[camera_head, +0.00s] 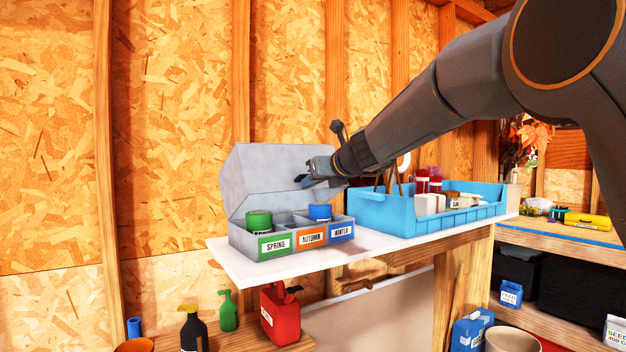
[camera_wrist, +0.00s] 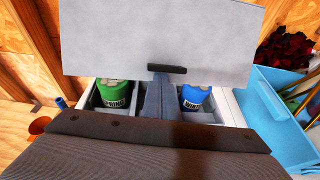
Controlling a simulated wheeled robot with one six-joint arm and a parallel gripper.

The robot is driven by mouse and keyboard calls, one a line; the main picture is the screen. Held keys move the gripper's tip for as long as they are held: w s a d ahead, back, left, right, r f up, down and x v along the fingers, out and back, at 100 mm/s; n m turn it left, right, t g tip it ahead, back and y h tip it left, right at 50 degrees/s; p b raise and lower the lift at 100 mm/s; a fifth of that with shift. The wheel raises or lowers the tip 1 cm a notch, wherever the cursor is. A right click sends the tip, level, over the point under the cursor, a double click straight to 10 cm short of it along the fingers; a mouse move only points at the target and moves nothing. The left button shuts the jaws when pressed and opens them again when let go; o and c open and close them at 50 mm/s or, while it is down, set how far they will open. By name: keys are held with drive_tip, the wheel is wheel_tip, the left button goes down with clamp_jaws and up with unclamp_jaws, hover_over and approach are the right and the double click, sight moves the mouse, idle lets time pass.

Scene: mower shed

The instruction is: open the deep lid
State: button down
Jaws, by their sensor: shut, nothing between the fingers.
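In the wrist view the lid (camera_wrist: 160,32) fills the top as a flat grey panel. My gripper (camera_head: 304,180) is shut and empty, in front of the lid's right part and above the box. Its fingertips (camera_wrist: 167,69) overlap the lid's lower part in the wrist view; I cannot tell if they touch. I see nothing in AUTUMN.
A blue tray (camera_head: 400,217) with red-capped jars and other items stands close to the right of the box, under my arm. Both stand on a white shelf (camera_head: 236,268). The wooden wall is close behind. A red can (camera_head: 281,316) and bottles stand below.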

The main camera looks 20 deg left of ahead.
drive_tip(key=shift+w+a+r+p, duration=0.25)
drive_tip(key=shift+r+p, duration=0.35)
drive_tip(key=shift+w+a+r+p, duration=0.2)
drive_tip(key=shift+r+p, duration=0.35)
drive_tip(key=shift+r, duration=0.05)
drive_tip(key=shift+s+a, duration=0.1)
